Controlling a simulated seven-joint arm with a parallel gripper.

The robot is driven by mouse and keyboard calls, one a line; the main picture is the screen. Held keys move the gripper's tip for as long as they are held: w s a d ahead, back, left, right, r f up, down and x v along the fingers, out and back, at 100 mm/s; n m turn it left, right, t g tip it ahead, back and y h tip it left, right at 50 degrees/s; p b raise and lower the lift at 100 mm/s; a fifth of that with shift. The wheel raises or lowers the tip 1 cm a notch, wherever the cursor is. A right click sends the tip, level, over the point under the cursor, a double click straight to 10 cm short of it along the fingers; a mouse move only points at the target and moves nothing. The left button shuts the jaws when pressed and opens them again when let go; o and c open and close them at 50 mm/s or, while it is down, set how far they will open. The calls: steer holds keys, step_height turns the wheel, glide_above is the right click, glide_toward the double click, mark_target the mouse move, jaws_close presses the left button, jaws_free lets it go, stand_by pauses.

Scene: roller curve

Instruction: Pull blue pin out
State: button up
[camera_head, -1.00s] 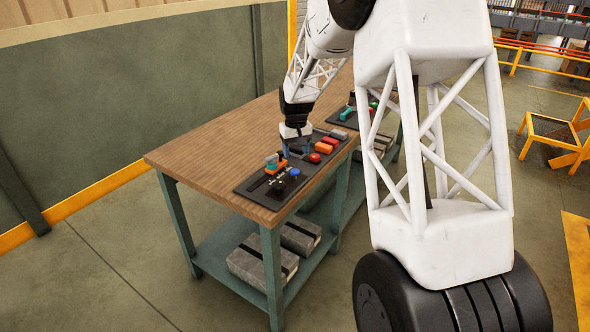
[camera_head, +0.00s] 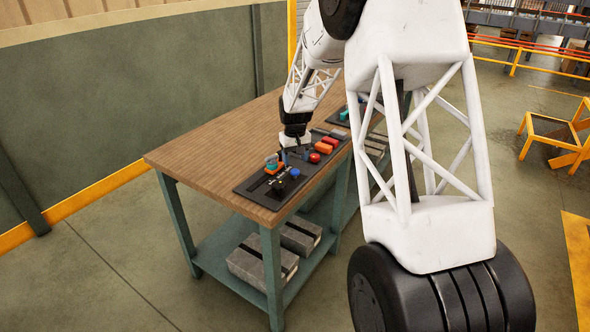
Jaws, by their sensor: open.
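A black panel (camera_head: 258,189) with several coloured fittings lies along the front edge of the wooden bench. My gripper (camera_head: 295,153) points down over the middle of this panel. Its jaws are open, with bluish, finger-like shapes below the white palm. I cannot tell at this size whether one of these shapes is the blue pin or a finger. A round blue knob (camera_head: 295,172) stands on the panel just in front of my gripper, apart from it. No object is seen held.
An orange and teal fitting (camera_head: 273,165) stands left of my gripper. Red and orange blocks (camera_head: 321,148) sit close on its right. A second panel lies farther back, partly behind my arm. The wooden bench top (camera_head: 215,150) to the left is clear.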

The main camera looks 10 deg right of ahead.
mark_target(295, 171)
steer(key=shift+f, duration=2.55)
